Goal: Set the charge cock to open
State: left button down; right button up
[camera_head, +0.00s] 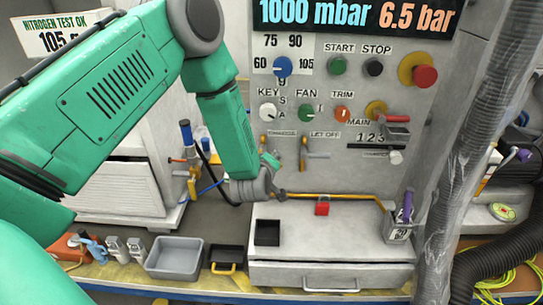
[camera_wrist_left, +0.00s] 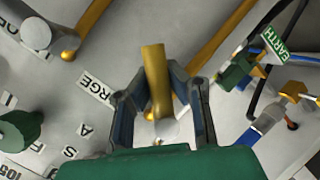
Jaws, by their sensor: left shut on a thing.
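The charge cock's brass lever (camera_wrist_left: 156,80) stands between the fingers of my left gripper (camera_wrist_left: 160,100) in the left wrist view. The gripper is shut on it, with a dark finger on each side. The lever's lower end meets a pale round hub (camera_wrist_left: 166,130). A partly covered label ending in "RGE" (camera_wrist_left: 97,88) is beside the left finger. In the head view my left gripper (camera_head: 272,178) is at the panel, below the charge label (camera_head: 281,134), and my forearm and wrist hide most of the cock. My right gripper is not in view.
The let-off cock (camera_head: 305,152) is close on the right of my gripper. The FAN knob (camera_head: 307,112) and KEY knob (camera_head: 268,113) are above. A brass pipe (camera_head: 340,196) runs below, over the drawer unit (camera_head: 335,245). An EARTH label (camera_wrist_left: 275,40) is near a green clamp (camera_wrist_left: 238,72).

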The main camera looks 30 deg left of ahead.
pick_arm(q)
jog(key=shift+s+a+f+m+g+y+p, duration=0.15)
jog(key=shift+s+a+f+m+g+y, duration=0.3)
jog(key=shift+m+y, duration=0.5)
jog(key=shift+s+a+f+m+g+y+p, duration=0.15)
jog(key=shift+s+f+m+g+y, duration=0.3)
jog(key=shift+m, duration=0.85)
jog(key=shift+s+a+f+m+g+y+p, duration=0.25)
jog(key=shift+f+m+g+y, duration=0.15)
jog(key=shift+m+g+y, duration=0.55)
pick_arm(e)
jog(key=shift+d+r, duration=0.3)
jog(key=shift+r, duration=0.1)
pick_arm(q)
jog(key=shift+t, duration=0.25)
jog(key=c, duration=1.5)
grip_release()
jog(key=shift+a, duration=0.1)
jog(key=shift+o, duration=0.2)
jog(key=shift+w+r, duration=0.1)
jog(key=shift+r, duration=0.1)
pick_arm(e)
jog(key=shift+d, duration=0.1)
pick_arm(q)
jog(key=shift+r, duration=0.1)
